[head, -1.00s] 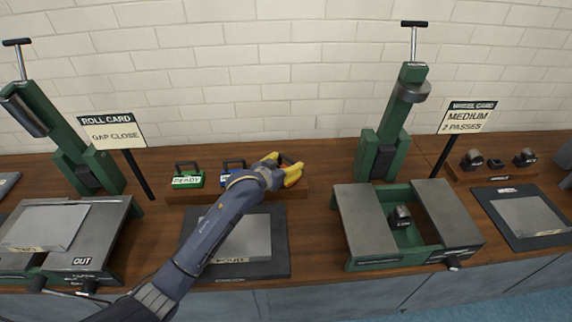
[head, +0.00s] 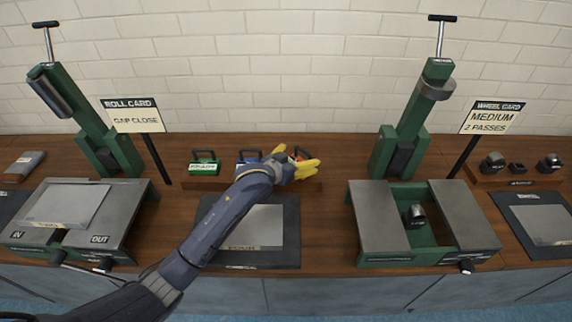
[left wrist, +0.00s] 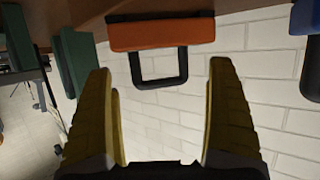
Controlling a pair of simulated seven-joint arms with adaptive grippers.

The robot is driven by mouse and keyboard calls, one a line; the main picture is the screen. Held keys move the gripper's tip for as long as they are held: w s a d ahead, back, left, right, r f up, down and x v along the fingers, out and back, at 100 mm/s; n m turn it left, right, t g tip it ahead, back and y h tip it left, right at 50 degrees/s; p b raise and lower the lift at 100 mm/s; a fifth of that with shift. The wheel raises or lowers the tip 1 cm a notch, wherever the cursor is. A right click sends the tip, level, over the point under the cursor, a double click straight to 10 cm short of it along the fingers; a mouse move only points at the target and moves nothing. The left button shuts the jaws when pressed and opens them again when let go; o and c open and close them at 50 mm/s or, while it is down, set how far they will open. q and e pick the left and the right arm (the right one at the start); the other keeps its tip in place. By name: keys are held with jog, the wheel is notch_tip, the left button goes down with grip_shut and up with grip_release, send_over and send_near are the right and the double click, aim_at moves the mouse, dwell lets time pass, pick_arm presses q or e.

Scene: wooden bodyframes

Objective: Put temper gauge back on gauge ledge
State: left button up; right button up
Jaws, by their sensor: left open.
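The orange temper gauge (left wrist: 160,33) with a black loop handle shows at the top of the left wrist view; a small part of it shows behind my gripper in the head view (head: 301,153). It appears to be at the right part of the wooden gauge ledge (head: 186,186), though my gripper hides the contact. My left gripper (head: 312,168) has yellow fingers and is open. In the left wrist view the fingers (left wrist: 162,72) stand apart on either side of the black handle, touching neither side. My right gripper is not in view.
A green gauge (head: 204,163) and a partly hidden blue gauge (head: 249,157) sit on the ledge. A dark mat (head: 285,200) with a metal sheet lies in front. Green machines stand left (head: 110,148) and right (head: 400,150); a sign (head: 134,115) stands near the left one.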

pick_arm(q)
jog(key=v, duration=0.9)
dwell(0.3)
